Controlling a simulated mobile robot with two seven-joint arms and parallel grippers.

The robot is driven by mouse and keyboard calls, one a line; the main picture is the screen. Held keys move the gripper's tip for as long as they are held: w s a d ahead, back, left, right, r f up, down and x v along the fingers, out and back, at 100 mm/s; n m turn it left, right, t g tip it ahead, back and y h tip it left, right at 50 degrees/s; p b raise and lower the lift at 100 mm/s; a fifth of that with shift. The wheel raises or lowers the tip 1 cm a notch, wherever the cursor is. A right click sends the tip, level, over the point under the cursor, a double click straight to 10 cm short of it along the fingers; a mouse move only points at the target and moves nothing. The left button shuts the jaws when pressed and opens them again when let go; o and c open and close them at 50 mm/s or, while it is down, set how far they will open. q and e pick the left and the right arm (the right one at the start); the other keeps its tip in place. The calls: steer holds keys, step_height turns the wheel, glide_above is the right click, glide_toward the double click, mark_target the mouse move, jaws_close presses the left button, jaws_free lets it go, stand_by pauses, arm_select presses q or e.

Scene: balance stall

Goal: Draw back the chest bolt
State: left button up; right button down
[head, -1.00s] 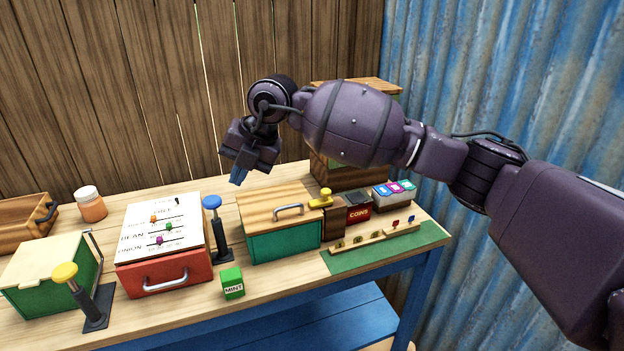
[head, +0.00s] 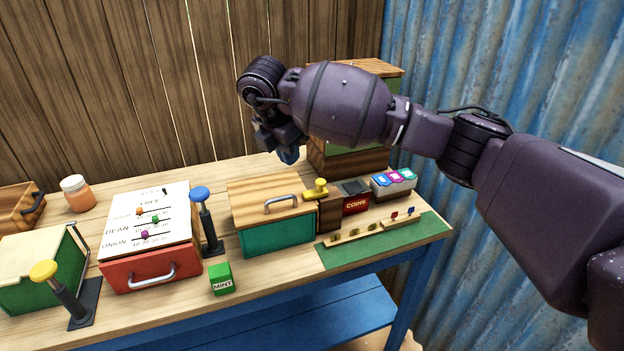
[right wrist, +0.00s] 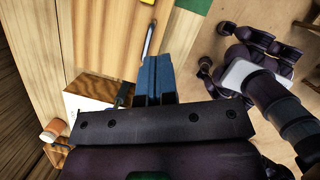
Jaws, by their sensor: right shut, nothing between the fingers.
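The chest (head: 277,237) is green with a wooden lid (head: 265,192) and a grey bar handle (head: 281,203) on top. A yellow bolt knob (head: 316,188) sits on a brown wooden block at the chest's right end. My right gripper (head: 289,156) hangs above and behind the chest, apart from the bolt. Its blue fingers (right wrist: 158,78) are together and empty in the right wrist view, where the lid handle lies just past them. My left gripper is not in view.
A red drawer box (head: 150,268) with a chart stands left of the chest, with a blue-knobbed post (head: 207,222) between them. A green MINT box (head: 221,278) is in front. A COINS box (head: 356,203) and green mat (head: 385,246) lie right. A tall box (head: 345,158) stands behind.

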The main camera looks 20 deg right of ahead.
glide_toward(317, 193)
steer(key=a+f, duration=0.1)
steer(key=f, duration=0.1)
steer(key=s+a+f, duration=0.1)
steer(key=f, duration=0.1)
steer(key=shift+s+a, duration=0.15)
steer(key=shift+w+d, duration=0.3)
steer(key=shift+d, duration=0.25)
steer(key=shift+w+d, duration=0.3)
steer(key=shift+d, duration=0.2)
steer(key=shift+w+d+f, duration=0.2)
steer(key=shift+w+d, duration=0.2)
steer(key=shift+d, duration=0.25)
steer(key=shift+d, duration=2.05)
steer(key=shift+a, duration=0.1)
